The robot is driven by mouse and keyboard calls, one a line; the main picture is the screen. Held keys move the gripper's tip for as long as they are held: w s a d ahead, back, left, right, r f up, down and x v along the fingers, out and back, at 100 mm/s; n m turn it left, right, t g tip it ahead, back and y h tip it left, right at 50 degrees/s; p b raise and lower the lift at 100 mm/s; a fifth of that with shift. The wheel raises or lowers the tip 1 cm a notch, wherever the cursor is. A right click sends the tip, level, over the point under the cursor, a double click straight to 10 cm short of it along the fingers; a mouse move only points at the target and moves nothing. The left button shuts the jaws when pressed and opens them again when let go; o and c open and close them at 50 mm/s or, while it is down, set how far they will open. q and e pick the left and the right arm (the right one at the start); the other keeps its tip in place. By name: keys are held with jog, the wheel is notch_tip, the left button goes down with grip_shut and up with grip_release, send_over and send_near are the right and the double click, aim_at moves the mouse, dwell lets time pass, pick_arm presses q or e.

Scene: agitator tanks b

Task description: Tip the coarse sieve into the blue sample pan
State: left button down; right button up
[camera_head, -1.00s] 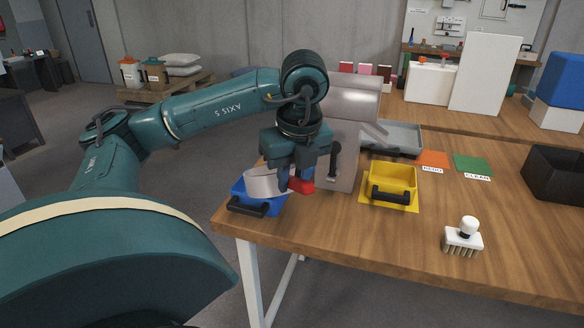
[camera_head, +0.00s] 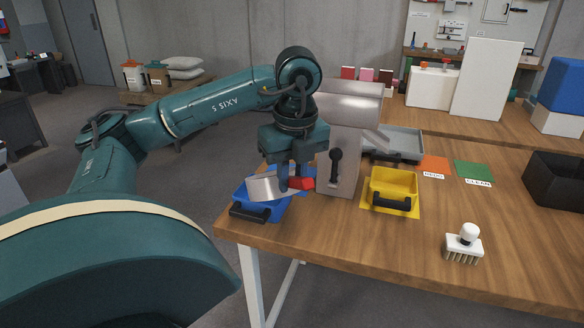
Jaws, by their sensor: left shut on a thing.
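My left gripper (camera_head: 296,180) points down over the table's left end, shut on the red grip (camera_head: 301,184) of the coarse sieve. The sieve (camera_head: 263,187), a shallow metal ring, is tilted above the blue sample pan (camera_head: 247,197). The pan sits on a blue mat (camera_head: 305,174) at the table's left edge, its black handle (camera_head: 249,213) toward the front. The sieve covers part of the pan, and I cannot see the mesh or any contents. My right gripper is not in view.
A grey metal machine (camera_head: 340,160) with a black lever stands just right of my gripper. A yellow pan (camera_head: 393,188), a brush (camera_head: 463,243), a grey tray (camera_head: 397,143) and a black bin (camera_head: 556,180) stand farther right.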

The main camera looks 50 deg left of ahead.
pick_arm(q)
jog(key=shift+a+r, duration=0.1)
jog(key=shift+r, duration=0.05)
jog(key=shift+w+a+r+h+p, duration=0.1)
jog(key=shift+a+r+h+p, duration=0.2)
jog(key=shift+r+h+p, duration=0.2)
jog(key=shift+a+r, duration=0.1)
jog(key=shift+w+a+r+g+h+p, duration=0.15)
jog(key=shift+a+r+g+h+p, duration=0.2)
jog(key=shift+r+h+p, duration=0.2)
jog(key=shift+f, duration=0.15)
jog(key=shift+w+a+r+h+p, duration=0.15)
jog(key=shift+a+r+h+p, duration=0.3)
jog(key=shift+a+h+p, duration=0.15)
